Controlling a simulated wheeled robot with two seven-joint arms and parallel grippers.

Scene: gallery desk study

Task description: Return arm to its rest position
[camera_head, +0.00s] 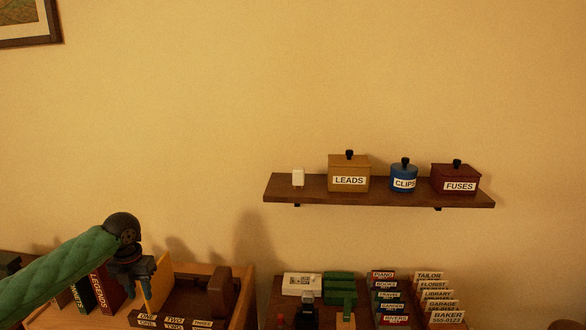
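My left arm, in green padded covering, comes in from the lower left of the head view. My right gripper is not in view.
A wall shelf (282,188) holds a white object (298,178) and boxes labelled LEADS (349,168), CLIPS (403,173) and FUSES (456,173). Books (98,287) stand beside the gripper. Labelled cards (440,303) stand at lower right.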

